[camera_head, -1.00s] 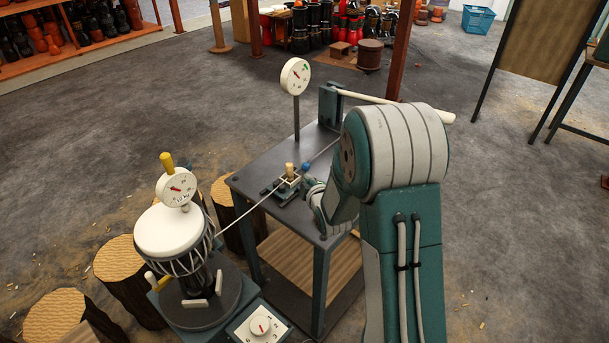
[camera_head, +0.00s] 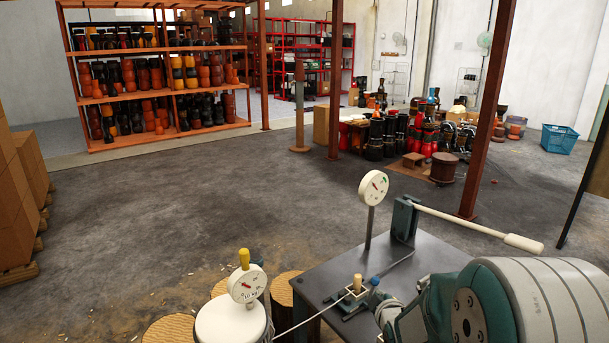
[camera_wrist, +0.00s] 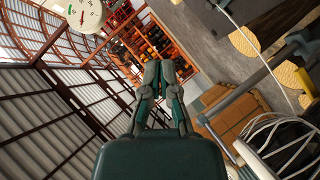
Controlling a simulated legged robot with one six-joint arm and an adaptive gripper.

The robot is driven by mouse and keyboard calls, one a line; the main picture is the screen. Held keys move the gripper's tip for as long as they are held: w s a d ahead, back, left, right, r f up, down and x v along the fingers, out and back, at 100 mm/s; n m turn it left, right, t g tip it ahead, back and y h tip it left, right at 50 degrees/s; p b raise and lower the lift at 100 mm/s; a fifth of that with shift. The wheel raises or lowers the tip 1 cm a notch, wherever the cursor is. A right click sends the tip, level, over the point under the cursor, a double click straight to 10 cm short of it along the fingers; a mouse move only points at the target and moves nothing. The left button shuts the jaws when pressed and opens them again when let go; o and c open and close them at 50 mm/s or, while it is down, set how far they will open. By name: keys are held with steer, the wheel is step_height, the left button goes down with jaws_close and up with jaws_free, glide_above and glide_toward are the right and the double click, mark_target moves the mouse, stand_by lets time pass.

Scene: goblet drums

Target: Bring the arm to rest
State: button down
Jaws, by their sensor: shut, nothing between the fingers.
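My gripper (camera_wrist: 160,72) shows in the wrist view with its two grey-tipped fingers together and nothing between them. It points toward the far shelves and roof, clear of any object. In the head view my arm fills the lower right beside the dark metal table (camera_head: 330,283); the fingers cannot be made out there. The goblet drum (camera_head: 232,322) with a white head stands left of the table, cut off by the lower edge. A cord runs from it to a small clamp (camera_head: 352,300) on the table.
A round dial (camera_head: 374,187) on a post and a long white-handled lever (camera_head: 480,228) rise from the table near my arm. A dial gauge (camera_head: 247,283) sits at the drum. Log stools (camera_head: 170,330) stand left. Open floor (camera_head: 220,200) lies beyond.

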steer(key=s+a+r+m+g, duration=0.2)
steer(key=s+r+m+g, duration=0.3)
steer(key=s+r, duration=0.65)
steer(key=s+a+m+g, duration=0.2)
steer(key=s+m, duration=0.4)
steer(key=s, duration=1.3)
steer(key=shift+s+r+m+g, duration=0.15)
steer(key=shift+r+m+g, duration=0.15)
steer(key=shift+r+g, duration=0.15)
